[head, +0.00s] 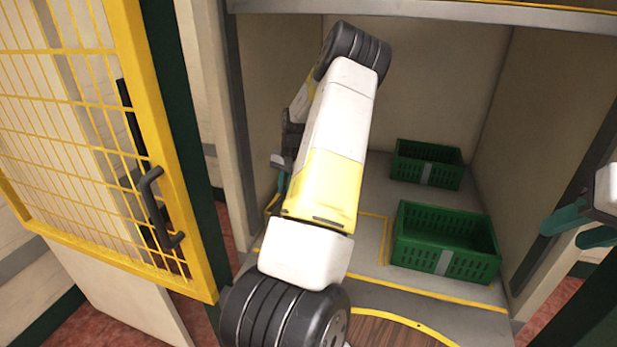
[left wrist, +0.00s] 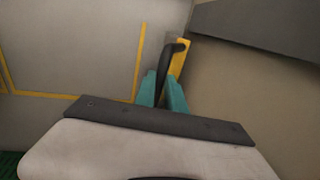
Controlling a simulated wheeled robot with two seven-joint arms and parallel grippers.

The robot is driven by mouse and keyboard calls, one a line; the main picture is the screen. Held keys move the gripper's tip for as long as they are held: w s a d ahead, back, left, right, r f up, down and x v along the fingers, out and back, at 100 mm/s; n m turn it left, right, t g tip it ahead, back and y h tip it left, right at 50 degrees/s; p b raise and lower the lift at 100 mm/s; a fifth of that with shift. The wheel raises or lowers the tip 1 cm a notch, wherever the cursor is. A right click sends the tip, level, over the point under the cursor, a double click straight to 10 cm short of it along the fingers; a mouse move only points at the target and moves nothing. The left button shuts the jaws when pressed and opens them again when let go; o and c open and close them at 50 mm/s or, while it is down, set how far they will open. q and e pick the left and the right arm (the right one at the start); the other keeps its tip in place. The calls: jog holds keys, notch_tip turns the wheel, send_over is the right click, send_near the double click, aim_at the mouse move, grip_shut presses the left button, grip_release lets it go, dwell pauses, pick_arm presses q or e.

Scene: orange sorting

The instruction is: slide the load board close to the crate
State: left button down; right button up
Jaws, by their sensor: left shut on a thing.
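My left arm reaches into the bay and hides much of its left side in the head view. In the left wrist view the teal fingers of my left gripper (left wrist: 163,92) are shut on a dark handle (left wrist: 167,62). The handle is fixed to a narrow yellow piece (left wrist: 181,58), perhaps part of the load board; the rest of the board cannot be made out. In the head view a near green crate (head: 445,262) stands on the bay floor at right, apart from my left gripper. My right gripper (head: 580,228) is open and empty at the right edge.
A second green crate (head: 427,172) stands farther back. Yellow lines mark the grey bay floor (head: 385,200). A yellow mesh gate (head: 195,215) with a dark handle stands at left. The bay walls close in the back and sides. Floor between my left arm and the near crate looks clear.

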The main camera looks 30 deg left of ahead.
pick_arm(q)
jog(key=w+d, duration=0.2)
jog(key=d, duration=1)
jog(key=w+d, duration=0.3)
jog(key=d, duration=1)
jog(key=w+d, duration=0.2)
jog(key=d, duration=1)
jog(key=shift+w+d, duration=0.15)
jog(key=shift+w, duration=0.15)
jog(key=c, duration=1.5)
grip_release()
jog(key=shift+o, duration=0.5)
jog(key=shift+r, duration=0.1)
notch_tip(320, 180, up, 8)
jog(key=d, duration=0.1)
jog(key=shift+w+d+f, duration=0.15)
jog(key=shift+w+f, duration=0.05)
jog(key=shift+f, duration=0.05)
